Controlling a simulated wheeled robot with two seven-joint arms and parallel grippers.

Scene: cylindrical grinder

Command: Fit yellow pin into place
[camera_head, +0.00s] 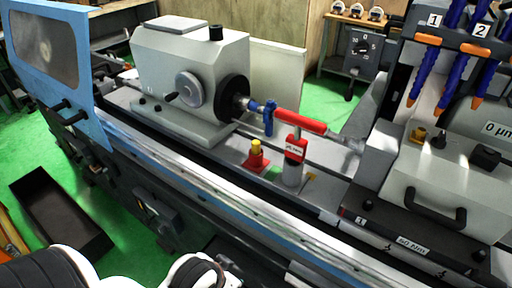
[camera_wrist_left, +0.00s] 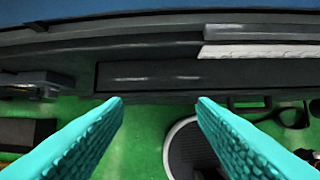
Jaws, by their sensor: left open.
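A small yellow pin (camera_head: 256,147) stands upright in a red block (camera_head: 256,162) on the grinder bed, in front of the red workpiece. Another small yellow piece (camera_head: 418,135) sits at the right, by the grey housing. I cannot tell from the head view which hole a pin fits. My left gripper (camera_wrist_left: 160,101) shows in the wrist view with its two teal fingers spread and nothing between them. It points at the machine's dark lower side and the green floor, with no pin in that view. My right gripper is in neither view.
The red cylindrical workpiece (camera_head: 300,121) with a blue clamp (camera_head: 269,118) spans from the workhead (camera_head: 190,75) to the right. A red gauge block (camera_head: 296,150) stands below it. Blue hoses (camera_head: 447,50) hang at upper right. A black tray (camera_head: 60,215) lies on the floor.

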